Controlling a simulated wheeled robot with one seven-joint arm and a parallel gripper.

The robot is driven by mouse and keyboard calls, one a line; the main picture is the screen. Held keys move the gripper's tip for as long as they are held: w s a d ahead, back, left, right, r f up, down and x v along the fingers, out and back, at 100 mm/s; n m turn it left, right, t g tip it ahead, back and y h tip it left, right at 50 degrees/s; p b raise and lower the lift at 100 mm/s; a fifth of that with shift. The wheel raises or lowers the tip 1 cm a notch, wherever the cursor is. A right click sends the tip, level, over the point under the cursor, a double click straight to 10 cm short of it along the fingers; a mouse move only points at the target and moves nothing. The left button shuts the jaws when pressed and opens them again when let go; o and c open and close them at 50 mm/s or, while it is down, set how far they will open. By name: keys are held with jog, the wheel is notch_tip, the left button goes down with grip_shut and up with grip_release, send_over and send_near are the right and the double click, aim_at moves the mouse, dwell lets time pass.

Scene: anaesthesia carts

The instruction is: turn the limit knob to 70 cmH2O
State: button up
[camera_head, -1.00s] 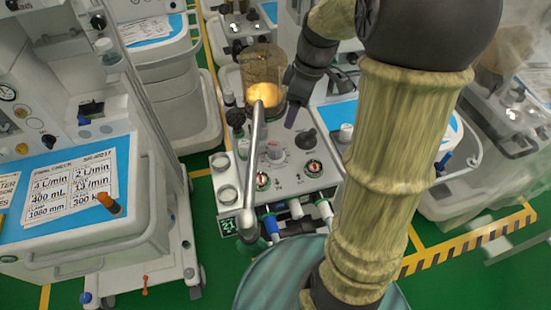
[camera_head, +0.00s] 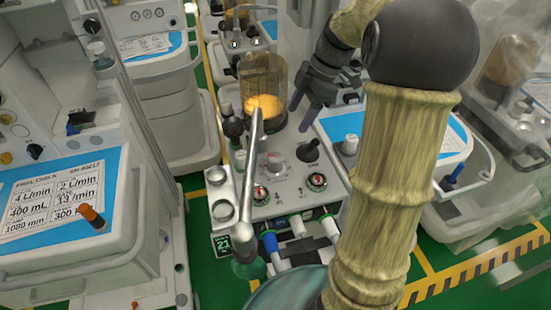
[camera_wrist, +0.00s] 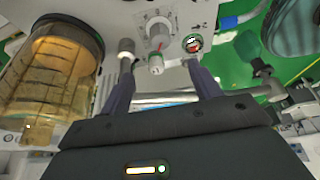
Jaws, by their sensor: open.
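A pale knob with a red pointer and a printed dial, which looks like the limit knob (camera_head: 276,161), is on the front panel of the middle machine (camera_head: 292,200). In the wrist view the knob (camera_wrist: 156,60) lies ahead of the space between my fingertips, apart from them as far as I can see. Its scale numbers are too small to read. My gripper (camera_head: 300,112) is above and behind the panel in the head view. In the wrist view my gripper (camera_wrist: 161,72) has its two dark fingers spread, with nothing held.
A black knob (camera_head: 309,150) and two round gauges (camera_head: 316,181) are close by on the panel. An amber canister (camera_head: 263,85) stands behind it, with a metal tube (camera_head: 250,180) in front. Other carts stand left and right, with green floor between.

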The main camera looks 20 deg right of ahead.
aim_at(277, 156)
jog(key=b+x, duration=0.1)
jog(key=x, duration=1.5)
jog(key=shift+f+b, duration=0.15)
jog(key=shift+b, duration=0.15)
jog(key=shift+d, duration=0.1)
jog(key=shift+c, duration=0.4)
jog(key=shift+w, duration=0.1)
jog(key=c, duration=0.9)
